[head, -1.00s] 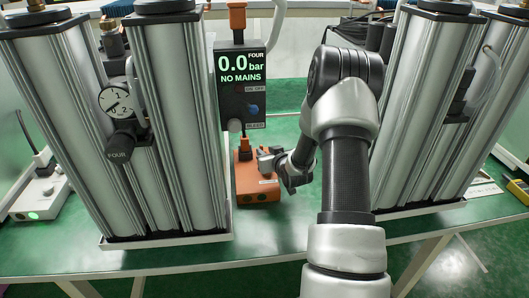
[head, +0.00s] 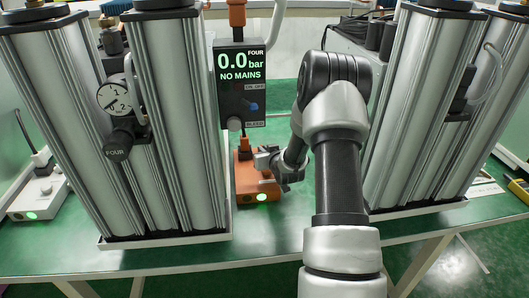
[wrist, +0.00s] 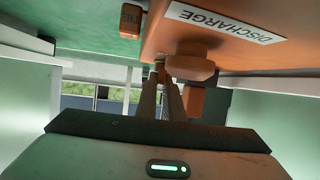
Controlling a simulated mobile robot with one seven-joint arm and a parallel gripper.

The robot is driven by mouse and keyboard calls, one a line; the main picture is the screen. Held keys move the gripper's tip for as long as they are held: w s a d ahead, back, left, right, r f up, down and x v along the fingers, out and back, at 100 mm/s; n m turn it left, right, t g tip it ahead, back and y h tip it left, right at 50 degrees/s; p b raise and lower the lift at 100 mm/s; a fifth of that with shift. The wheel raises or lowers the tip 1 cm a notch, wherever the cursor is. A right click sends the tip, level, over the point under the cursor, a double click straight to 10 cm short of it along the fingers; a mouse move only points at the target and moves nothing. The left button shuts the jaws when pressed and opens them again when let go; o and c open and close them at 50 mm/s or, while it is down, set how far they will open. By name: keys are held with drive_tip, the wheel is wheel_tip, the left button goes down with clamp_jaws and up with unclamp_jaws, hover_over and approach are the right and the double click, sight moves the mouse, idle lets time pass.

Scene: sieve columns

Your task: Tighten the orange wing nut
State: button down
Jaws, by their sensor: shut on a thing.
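The orange box (head: 246,178) stands on the green bench between the metal columns. My gripper (head: 268,160) reaches it from the right. In the wrist view the box's face (wrist: 235,50) carries a DISCHARGE label. An orange knob-like piece with a flat, wide head, which looks like the wing nut (wrist: 193,66), sticks out of that face. My gripper's slim fingers (wrist: 165,75) converge at the left end of this piece and are shut on it. The exact contact is small and dark. In the head view my gripper hides the nut.
A control panel (head: 239,85) above the box reads 0.0 bar, NO MAINS, FOUR. Tall columns (head: 175,120) stand close on the left, with a gauge (head: 114,97); more columns (head: 420,110) stand on the right. A white box (head: 38,200) sits at far left. Bench front is clear.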

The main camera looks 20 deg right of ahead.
drive_tip(key=shift+a+m+h+b, duration=0.1)
drive_tip(key=shift+m+h+b, duration=0.3)
drive_tip(key=shift+m+h, duration=0.15)
drive_tip(key=c, duration=1.9)
unclamp_jaws()
drive_tip(key=shift+o, duration=0.2)
drive_tip(key=p+v, duration=0.1)
drive_tip(key=v, duration=1.6)
drive_tip(key=shift+s+r+p, duration=0.15)
drive_tip(key=shift+r+p, duration=0.05)
drive_tip(key=shift+p, duration=0.1)
drive_tip(key=shift+a, duration=0.15)
